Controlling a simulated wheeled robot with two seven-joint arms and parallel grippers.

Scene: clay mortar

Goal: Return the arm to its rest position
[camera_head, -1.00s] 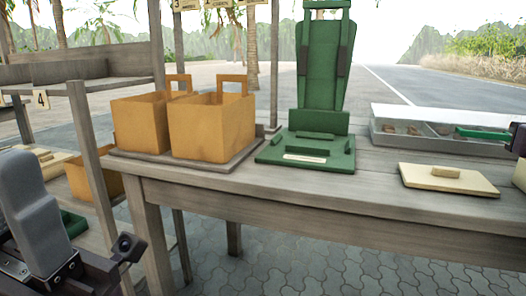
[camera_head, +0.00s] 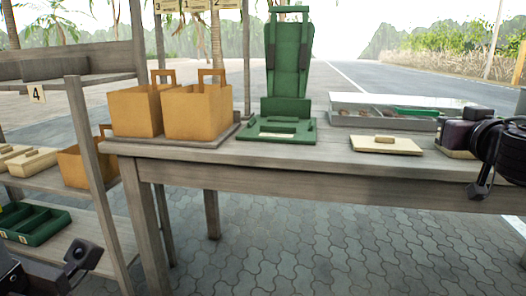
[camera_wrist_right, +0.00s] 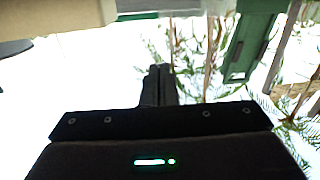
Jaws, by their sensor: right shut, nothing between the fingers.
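My right arm enters the head view at the right edge, its dark wrist over the table's (camera_head: 330,170) right end. In the right wrist view my right gripper (camera_wrist_right: 160,83) is shut, its dark fingers together with nothing between them.
Two orange bags (camera_head: 197,112) and a green stand (camera_head: 288,75) are on the table. A divided grey tray (camera_head: 350,121) and a cream lid (camera_head: 386,145) lie right of them. A shelf with a green tray (camera_head: 35,223) stands left. Paved floor in front is clear.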

